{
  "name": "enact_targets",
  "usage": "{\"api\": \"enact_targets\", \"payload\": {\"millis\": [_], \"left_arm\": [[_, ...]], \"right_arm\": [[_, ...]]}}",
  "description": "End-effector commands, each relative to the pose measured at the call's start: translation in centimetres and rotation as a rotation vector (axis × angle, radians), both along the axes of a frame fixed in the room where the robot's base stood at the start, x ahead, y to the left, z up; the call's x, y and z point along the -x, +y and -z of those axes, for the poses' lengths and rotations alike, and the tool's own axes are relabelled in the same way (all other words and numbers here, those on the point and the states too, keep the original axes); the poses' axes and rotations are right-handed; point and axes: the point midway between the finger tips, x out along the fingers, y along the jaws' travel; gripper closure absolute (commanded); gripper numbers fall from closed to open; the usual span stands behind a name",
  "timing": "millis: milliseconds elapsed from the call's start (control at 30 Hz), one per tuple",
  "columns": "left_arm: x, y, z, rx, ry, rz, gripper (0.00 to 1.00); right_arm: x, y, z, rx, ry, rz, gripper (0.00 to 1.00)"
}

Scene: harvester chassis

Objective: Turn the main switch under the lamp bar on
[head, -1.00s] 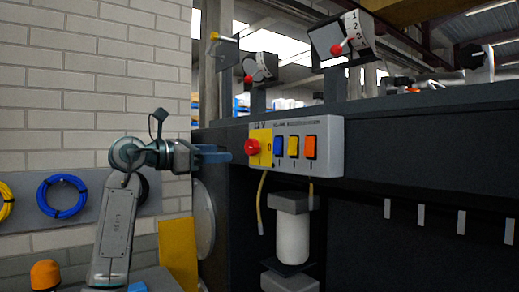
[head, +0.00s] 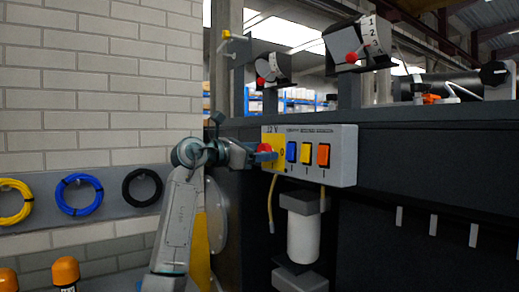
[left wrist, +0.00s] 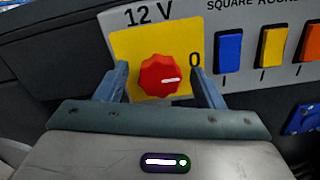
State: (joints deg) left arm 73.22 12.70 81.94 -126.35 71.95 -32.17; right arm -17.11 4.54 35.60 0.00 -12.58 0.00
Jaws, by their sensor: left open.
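The main switch is a red knob (head: 264,148) on a yellow plate marked 12 V, at the left end of a grey switch box (head: 347,152). In the left wrist view the red knob (left wrist: 160,76) has a white mark pointing right, towards the printed 0. My left gripper (head: 258,155) is at the knob. Its fingers (left wrist: 160,84) are open, one on each side of the knob, and a gap shows on both sides. The head view partly hides the knob behind the gripper. My right gripper is not in view.
Blue (head: 291,152), yellow (head: 306,153) and orange (head: 323,155) rocker switches sit right of the knob. Levers with red knobs stand above. A white cylinder (head: 300,237) and a yellow cable (head: 271,205) are below. Cable coils (head: 80,195) hang on the left wall.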

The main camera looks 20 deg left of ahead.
Motion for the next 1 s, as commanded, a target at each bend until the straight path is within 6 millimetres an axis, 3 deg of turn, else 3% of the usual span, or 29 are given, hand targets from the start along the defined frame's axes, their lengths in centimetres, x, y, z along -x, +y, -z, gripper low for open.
{"api": "enact_targets", "payload": {"millis": [167, 300, 400, 767, 1000], "left_arm": [[0.0, -0.01, 0.05, 0.0, 0.0, 0.0, 0.4], [0.01, 0.0, 0.04, 0.0, 0.0, 0.0, 0.67], [0.02, 0.0, 0.03, 0.0, 0.0, 0.0, 0.83], [0.03, 0.0, 0.06, -0.046, -0.035, 0.001, 0.82], [0.02, -0.02, 0.08, -0.171, -0.133, 0.001, 0.82]], "right_arm": [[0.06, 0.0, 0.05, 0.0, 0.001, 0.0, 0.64], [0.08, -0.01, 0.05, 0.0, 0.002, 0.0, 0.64], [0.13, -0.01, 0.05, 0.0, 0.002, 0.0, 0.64], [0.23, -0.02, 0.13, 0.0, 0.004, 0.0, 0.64], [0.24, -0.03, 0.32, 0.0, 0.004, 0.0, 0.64]]}}
